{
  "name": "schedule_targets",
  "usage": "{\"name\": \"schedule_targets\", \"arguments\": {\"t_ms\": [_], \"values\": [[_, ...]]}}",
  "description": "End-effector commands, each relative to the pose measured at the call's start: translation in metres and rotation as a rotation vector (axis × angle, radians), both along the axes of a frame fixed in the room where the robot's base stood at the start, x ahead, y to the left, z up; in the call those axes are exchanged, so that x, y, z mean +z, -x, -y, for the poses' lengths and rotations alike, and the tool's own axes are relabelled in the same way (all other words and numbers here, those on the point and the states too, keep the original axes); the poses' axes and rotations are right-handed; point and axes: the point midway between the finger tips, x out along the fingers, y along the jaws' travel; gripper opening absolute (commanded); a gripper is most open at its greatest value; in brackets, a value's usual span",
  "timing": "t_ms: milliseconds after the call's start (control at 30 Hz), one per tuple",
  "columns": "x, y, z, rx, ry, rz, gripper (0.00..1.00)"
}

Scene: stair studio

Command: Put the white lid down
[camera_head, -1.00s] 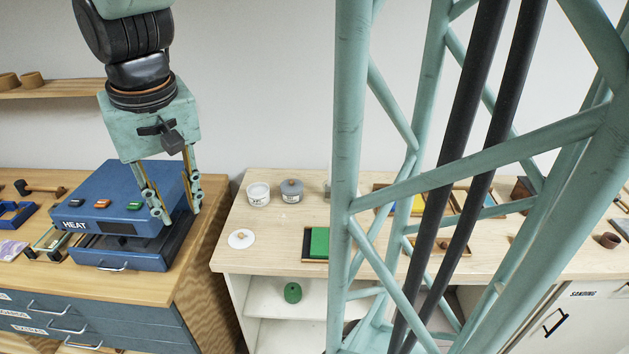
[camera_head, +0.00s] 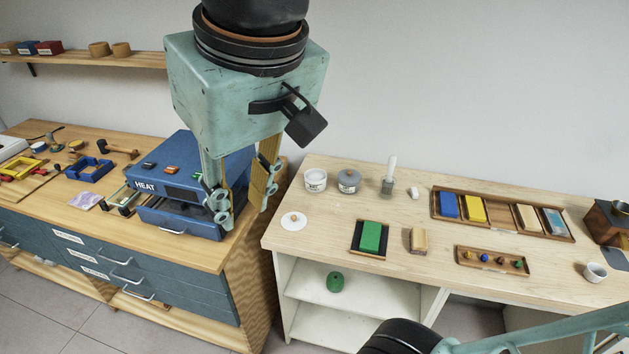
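The white lid (camera_head: 293,221), a small round disc with a wooden knob, lies flat on the light wooden bench near its left front edge. An open white jar (camera_head: 315,181) stands behind it. My gripper (camera_head: 245,203) hangs fingers down at the upper left of the picture, in front of the blue heat press. Its two fingers are spread and nothing shows between them. It is apart from the lid, which lies to its right in the picture.
A lidded grey jar (camera_head: 348,182) stands beside the white one. A green block on a dark tray (camera_head: 354,247) lies right of the lid. The blue heat press (camera_head: 178,204) sits on the left cabinet. Bare bench (camera_head: 320,240) surrounds the lid.

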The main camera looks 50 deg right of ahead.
Motion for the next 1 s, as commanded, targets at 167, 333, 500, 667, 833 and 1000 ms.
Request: {"name": "schedule_targets", "arguments": {"t_ms": [167, 333, 500, 667, 833, 1000], "values": [[0.002, 0.028, -0.012, 0.054, -0.001, 0.016, 0.25], [0.003, 0.043, -0.018, 0.088, 0.003, 0.022, 0.25], [0.003, 0.048, -0.02, 0.102, 0.003, 0.024, 0.25], [0.003, 0.049, -0.02, 0.103, 0.004, 0.024, 0.25], [0.004, 0.048, -0.02, 0.103, 0.004, 0.024, 0.25], [-0.001, 0.048, -0.02, 0.103, 0.004, 0.024, 0.25]]}}
